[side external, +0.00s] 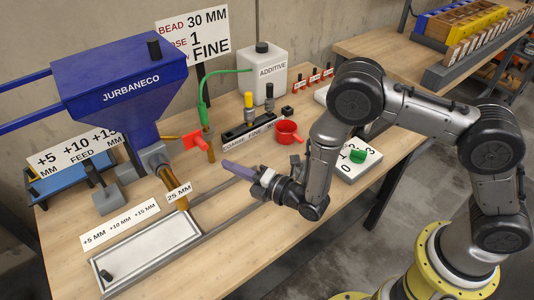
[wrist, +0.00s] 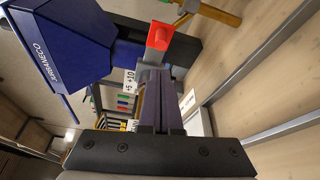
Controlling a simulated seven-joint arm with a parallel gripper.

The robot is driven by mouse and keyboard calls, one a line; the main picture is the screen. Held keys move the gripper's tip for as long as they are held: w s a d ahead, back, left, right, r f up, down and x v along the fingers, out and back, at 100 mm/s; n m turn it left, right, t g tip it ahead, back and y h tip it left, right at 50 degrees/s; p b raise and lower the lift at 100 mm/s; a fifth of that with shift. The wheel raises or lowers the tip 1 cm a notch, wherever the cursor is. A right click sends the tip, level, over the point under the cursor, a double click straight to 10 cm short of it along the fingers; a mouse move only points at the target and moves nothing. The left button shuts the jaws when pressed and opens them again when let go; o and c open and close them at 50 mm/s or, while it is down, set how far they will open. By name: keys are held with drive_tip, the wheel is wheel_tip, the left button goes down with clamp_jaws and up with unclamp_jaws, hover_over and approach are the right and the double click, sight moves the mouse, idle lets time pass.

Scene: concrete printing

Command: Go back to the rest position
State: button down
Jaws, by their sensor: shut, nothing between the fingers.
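My gripper (side external: 226,164) is over the middle of the wooden table, its long purple-grey fingers pointing left toward the blue hopper (side external: 110,85) marked JURBANECO. The fingers are together and hold nothing; in the wrist view the gripper (wrist: 161,75) also shows shut. The red valve handle (side external: 195,139) is to the left of the fingertips and apart from them in the side view. It also shows in the wrist view (wrist: 160,36), beyond the fingertips. My arm is bent, its base off the table at the lower right.
A red cup (side external: 288,132), a block marked COARSE and FINE (side external: 248,134) and a white additive jug (side external: 262,75) stand behind my gripper. A white dial panel with a green knob (side external: 358,156) is close to my wrist. A shallow metal tray (side external: 150,250) lies front left.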

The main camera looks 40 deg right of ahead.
drive_tip(key=w+d+r+m+t+h, duration=0.15)
drive_tip(key=d+r, duration=0.25)
drive_tip(key=r, duration=0.6)
drive_tip(key=w+d+r+m+t, duration=0.1)
drive_tip(key=w+d+r+t, duration=0.2)
drive_tip(key=r, duration=0.7)
drive_tip(key=s+d+r+m+h, duration=0.1)
drive_tip(key=s+d+r+m, duration=0.15)
drive_tip(key=r, duration=0.25)
drive_tip(key=s+d+r+m+g+h, duration=0.1)
drive_tip(key=d+r, duration=0.3)
drive_tip(key=r, duration=0.1)
drive_tip(key=s+d+r+m+h, duration=0.1)
drive_tip(key=s+d+r+m, duration=0.15)
drive_tip(key=r, duration=0.25)
drive_tip(key=s+d+m+g, duration=0.3)
drive_tip(key=s, duration=0.4)
drive_tip(key=s+d+m+g, duration=0.2)
drive_tip(key=s+d+m, duration=0.15)
drive_tip(key=s, duration=0.35)
drive_tip(key=s+f+m+g+h, duration=0.1)
drive_tip(key=s+f+m+g, duration=0.8)
drive_tip(key=s+f, duration=0.5)
drive_tip(key=s, duration=0.2)
drive_tip(key=shift+s+d+f, duration=0.2)
drive_tip(key=shift+s+f, duration=0.1)
drive_tip(key=shift+f, duration=0.05)
